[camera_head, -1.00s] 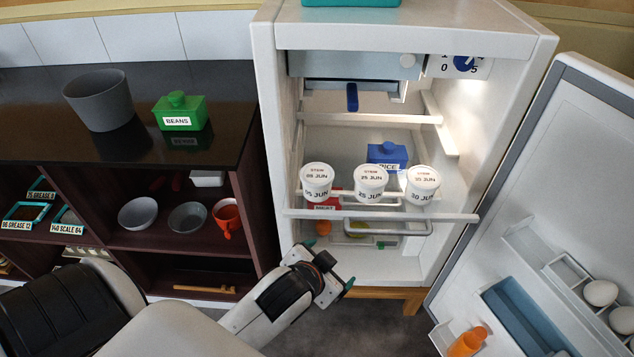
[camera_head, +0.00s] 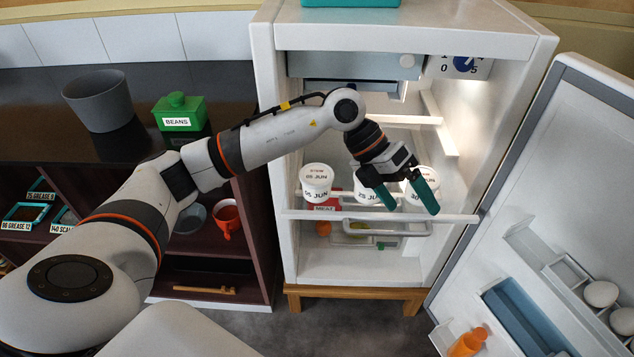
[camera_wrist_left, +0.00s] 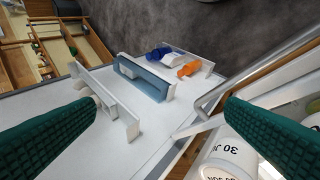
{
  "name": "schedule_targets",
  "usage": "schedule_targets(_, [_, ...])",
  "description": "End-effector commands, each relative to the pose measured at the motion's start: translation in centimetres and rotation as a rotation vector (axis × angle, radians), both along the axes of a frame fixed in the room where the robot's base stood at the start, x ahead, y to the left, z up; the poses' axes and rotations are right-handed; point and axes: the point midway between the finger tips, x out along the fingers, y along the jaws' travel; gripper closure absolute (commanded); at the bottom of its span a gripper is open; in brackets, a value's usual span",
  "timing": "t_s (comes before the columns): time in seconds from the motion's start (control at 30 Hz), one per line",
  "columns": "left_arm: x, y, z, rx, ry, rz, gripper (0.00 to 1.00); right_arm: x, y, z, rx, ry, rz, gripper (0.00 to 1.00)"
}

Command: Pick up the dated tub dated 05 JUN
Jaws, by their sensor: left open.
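The tub dated 05 JUN (camera_head: 316,182) is a white lidded cup at the left end of a row on the fridge shelf. The tub dated 25 JUN (camera_head: 368,190) stands in the middle, partly hidden by my left gripper. The tub dated 30 JUN (camera_head: 428,178) is at the right, also partly covered; it shows in the wrist view (camera_wrist_left: 226,152) beside one finger. My left gripper (camera_head: 411,200) has green fingers spread apart and empty, in front of the middle and right tubs, to the right of the 05 JUN tub. My right gripper is not in view.
The fridge door (camera_head: 560,200) stands open at the right. A shelf front rail (camera_head: 450,218) runs below the tubs. A red box (camera_head: 325,208) sits below the 05 JUN tub. A dark counter holds a grey pot (camera_head: 100,100) and a green beans box (camera_head: 180,112).

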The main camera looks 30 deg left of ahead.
Motion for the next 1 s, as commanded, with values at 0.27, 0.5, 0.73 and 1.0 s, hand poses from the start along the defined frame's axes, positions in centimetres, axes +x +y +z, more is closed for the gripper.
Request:
schedule_targets(0.27, [2.1, 16.5, 1.9, 0.648, 0.099, 0.181, 0.07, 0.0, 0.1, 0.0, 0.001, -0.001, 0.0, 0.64])
schedule_targets(0.5, [1.7, 19.6, 1.0, 0.76, 0.143, 0.232, 0.07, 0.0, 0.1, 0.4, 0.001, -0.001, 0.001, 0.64])
schedule_targets(0.73, [1.8, 19.5, -2.8, 0.756, 0.141, 0.23, 0.07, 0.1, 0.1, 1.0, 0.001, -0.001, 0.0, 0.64])
schedule_targets(1.0, [1.8, 19.7, -5.0, 0.754, 0.142, 0.228, 0.07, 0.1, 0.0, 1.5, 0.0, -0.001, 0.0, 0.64])
